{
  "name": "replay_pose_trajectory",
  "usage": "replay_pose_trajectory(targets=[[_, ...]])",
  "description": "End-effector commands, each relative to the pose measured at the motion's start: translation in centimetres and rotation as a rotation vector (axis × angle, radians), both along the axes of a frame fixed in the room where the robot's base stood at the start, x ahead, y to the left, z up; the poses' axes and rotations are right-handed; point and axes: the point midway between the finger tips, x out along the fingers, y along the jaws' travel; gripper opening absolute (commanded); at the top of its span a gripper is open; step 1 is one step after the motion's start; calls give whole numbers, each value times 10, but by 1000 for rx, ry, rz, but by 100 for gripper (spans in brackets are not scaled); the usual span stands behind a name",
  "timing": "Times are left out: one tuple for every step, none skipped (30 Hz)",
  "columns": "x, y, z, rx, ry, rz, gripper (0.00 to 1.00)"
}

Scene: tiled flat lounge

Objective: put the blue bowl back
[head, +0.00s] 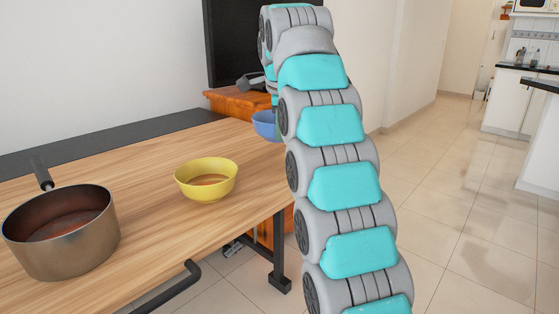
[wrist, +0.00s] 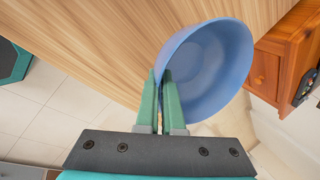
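The blue bowl (head: 264,125) is at the far right end of the wooden table, partly hidden behind my arm in the head view. In the wrist view the blue bowl (wrist: 212,68) fills the upper middle, its inside facing the camera. My gripper (wrist: 159,76) has its two green fingers close together on the bowl's near left rim, one finger inside and one outside. In the head view the fingers are hidden behind my arm. I cannot tell whether the bowl touches the tabletop.
A yellow bowl (head: 206,181) stands on the wooden table (head: 150,170), nearer than the blue bowl. A metal pot (head: 62,232) with a dark handle stands at the left. A wooden cabinet (head: 238,103) with a dark screen (head: 232,45) is behind. Tiled floor (head: 445,200) at right is clear.

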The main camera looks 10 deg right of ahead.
Motion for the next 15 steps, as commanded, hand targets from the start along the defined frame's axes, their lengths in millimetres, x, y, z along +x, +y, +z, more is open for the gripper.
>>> replay_pose_trajectory(targets=[[-1, 0, -5, 0, 3, 0, 0], [0, 0, -7, -1, 2, 0, 0], [0, 0, -10, 0, 0, 0, 0], [0, 0, -12, 0, 0, 0, 0], [-1, 0, -15, 0, 2, 0, 0], [-2, 0, -19, 0, 4, 0, 0], [-1, 0, -20, 0, 2, 0, 0], [-1, 0, -21, 0, -1, 0, 0], [0, 0, -23, 0, -3, 0, 0], [0, 0, -25, 0, -2, 0, 0], [0, 0, -26, 0, -1, 0, 0], [0, 0, -28, 0, 0, 0, 0], [0, 0, -29, 0, 1, 0, 0], [0, -1, -30, 0, 1, 0, 0], [0, -1, -31, 0, 1, 0, 0]])
